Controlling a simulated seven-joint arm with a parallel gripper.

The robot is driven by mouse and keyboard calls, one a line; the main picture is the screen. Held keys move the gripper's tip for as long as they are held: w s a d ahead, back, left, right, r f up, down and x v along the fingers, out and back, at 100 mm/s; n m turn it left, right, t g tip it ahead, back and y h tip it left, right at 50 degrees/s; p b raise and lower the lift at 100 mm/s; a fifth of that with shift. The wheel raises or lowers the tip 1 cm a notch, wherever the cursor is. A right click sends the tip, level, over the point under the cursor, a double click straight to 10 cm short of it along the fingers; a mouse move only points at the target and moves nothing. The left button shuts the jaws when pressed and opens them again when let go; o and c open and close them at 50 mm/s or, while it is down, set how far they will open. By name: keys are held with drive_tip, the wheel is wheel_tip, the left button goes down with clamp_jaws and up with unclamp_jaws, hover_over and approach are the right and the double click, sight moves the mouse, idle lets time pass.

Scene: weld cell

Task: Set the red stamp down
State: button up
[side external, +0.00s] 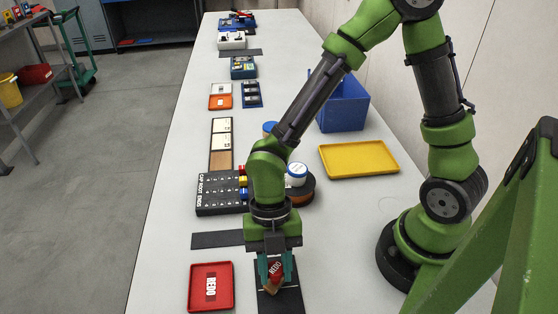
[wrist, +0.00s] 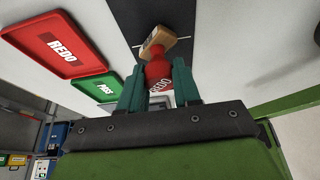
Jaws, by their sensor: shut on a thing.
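The red stamp (side external: 276,268), marked REDO, is between the teal fingers of my gripper (side external: 275,270). Its wooden block points down and looks tilted. In the wrist view the stamp (wrist: 158,74) shows its red body between the fingertips (wrist: 158,88), with the wooden block beyond them. My gripper is shut on the red body. A black mat (side external: 291,303) lies under the stamp; I cannot tell whether the block touches it. A red REDO tray (side external: 225,302) lies to the left, apart from the stamp; it also shows in the wrist view (wrist: 40,58).
A green PASS tray (wrist: 97,92) shows in the wrist view beside the red one. A black strip (side external: 215,240) and a black rack of capped items (side external: 218,205) lie farther back. A yellow tray (side external: 359,158) and blue bin (side external: 345,108) stand at the right.

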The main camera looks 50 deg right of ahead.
drive_tip(key=shift+f, duration=0.15)
drive_tip(key=o, duration=1.1)
drive_tip(key=shift+c, duration=0.2)
